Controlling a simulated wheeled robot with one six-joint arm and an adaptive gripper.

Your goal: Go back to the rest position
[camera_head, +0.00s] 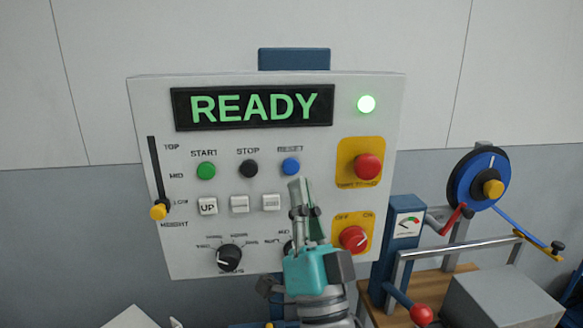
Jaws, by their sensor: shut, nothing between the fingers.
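My gripper (297,187) is shut and empty, pointing up in front of the lower middle of a white control panel (300,150). The fingertips appear just below the blue RESET button (291,166); I cannot tell whether they touch the panel. The panel's display (252,107) reads READY in green, and a green lamp (366,104) is lit to its right. My gripper and arm partly hide a black knob (289,249) and the labels around it.
A red emergency button (367,167) and a red rotary switch (354,239) are right of my gripper. A yellow-tipped height slider (158,211) is low at left. A blue wheel (478,178), a gauge post (402,240), a rail and a grey box (505,297) crowd the right side.

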